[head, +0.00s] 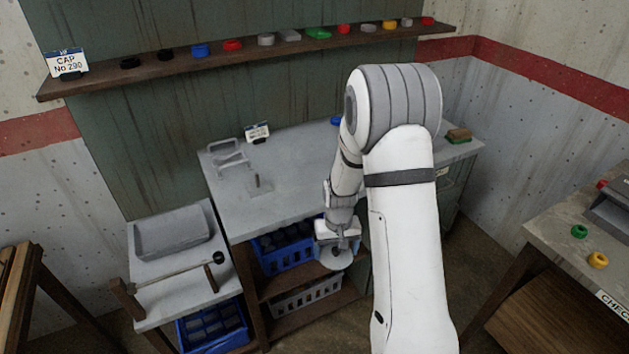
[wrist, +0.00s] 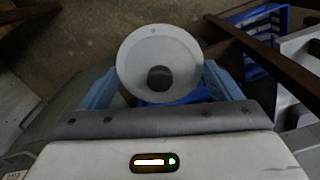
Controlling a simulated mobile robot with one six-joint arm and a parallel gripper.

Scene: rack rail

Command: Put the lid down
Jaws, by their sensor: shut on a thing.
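A round pale lid (wrist: 140,52) with a dark knob fills the middle of the wrist view. In the head view the lid (head: 337,263) hangs in front of the workbench's lower shelves. My gripper (wrist: 159,85) is shut on the lid, with one blue finger at each side of it. In the head view my gripper (head: 338,243) is just above the lid, and much of the grip is too small to see there. The lid is in the air, apart from the bench top (head: 290,165).
A blue crate (head: 285,262) and a grey crate (head: 306,296) sit on the shelves behind the lid. A low side table with a grey tray (head: 170,233) and a rail stands left. A side bench (head: 585,245) stands right. The bench top's middle is clear.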

